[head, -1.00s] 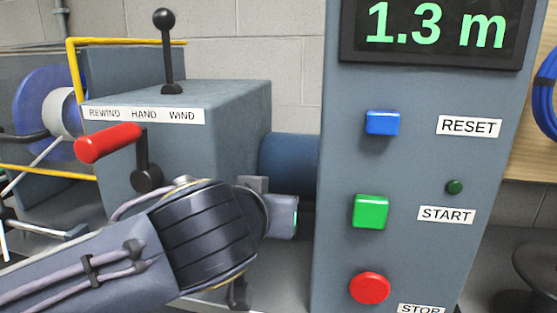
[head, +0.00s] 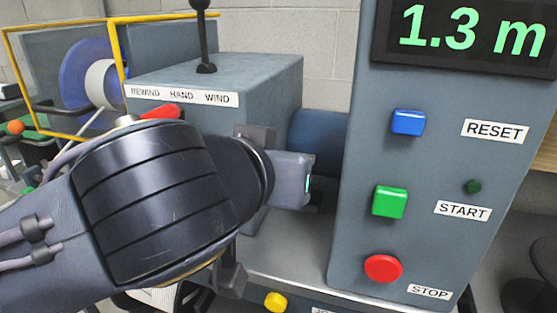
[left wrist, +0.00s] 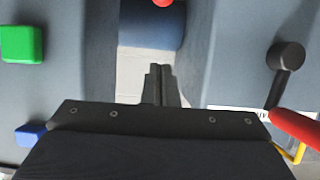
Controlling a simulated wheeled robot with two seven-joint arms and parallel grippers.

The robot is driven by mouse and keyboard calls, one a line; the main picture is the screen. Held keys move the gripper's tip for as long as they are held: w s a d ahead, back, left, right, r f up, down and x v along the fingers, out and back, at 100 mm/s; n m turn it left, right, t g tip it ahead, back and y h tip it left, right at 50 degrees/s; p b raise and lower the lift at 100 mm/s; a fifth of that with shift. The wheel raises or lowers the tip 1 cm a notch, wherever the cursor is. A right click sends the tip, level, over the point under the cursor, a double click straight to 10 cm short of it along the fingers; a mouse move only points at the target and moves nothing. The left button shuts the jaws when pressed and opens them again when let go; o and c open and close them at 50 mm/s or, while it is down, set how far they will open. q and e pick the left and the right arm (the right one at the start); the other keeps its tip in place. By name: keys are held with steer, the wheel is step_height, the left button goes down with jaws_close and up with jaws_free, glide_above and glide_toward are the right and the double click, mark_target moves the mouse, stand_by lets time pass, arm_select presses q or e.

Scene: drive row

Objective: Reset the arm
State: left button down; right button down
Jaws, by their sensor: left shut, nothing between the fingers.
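My left arm comes in from the left in the head view, with its dark wrist in front of the grey winder box. The left gripper body (head: 292,180) points right toward the control column, left of the green START button (head: 389,201); its fingers are hardly visible there. In the left wrist view the fingers (left wrist: 160,72) are shut together with nothing between them, apart from the buttons. The blue RESET button (head: 408,122) also shows in the left wrist view (left wrist: 31,134). My right gripper is not in view.
The control column (head: 350,215) also carries a red STOP button (head: 383,268) and a display reading 1.3 m. The winder box (head: 270,85) has a black lever (head: 203,40) and a red crank handle (head: 162,111), mostly hidden by my arm. A yellow guard frame (head: 115,50) stands at left.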

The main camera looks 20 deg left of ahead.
arm_select(q)
steer(key=s+a+f+g, duration=0.1)
steer(key=a+f+g, duration=0.25)
steer(key=f, duration=0.55)
steer(key=s+a+f+g, duration=0.1)
steer(key=a+f+g, duration=0.1)
steer(key=a+f, duration=0.45)
steer(key=s+d+f+n+g+h, duration=0.15)
steer(key=s+f, duration=0.25)
steer(key=f, duration=0.4)
steer(key=s+f+h, duration=0.2)
steer(key=s+f, duration=0.2)
steer(key=f, duration=0.3)
step_height(320, 180, up, 28)
steer(key=p, duration=2.8)
steer(key=shift+f+g, duration=0.2)
steer(key=shift+g, duration=0.1)
steer(key=shift+w+d, duration=0.1)
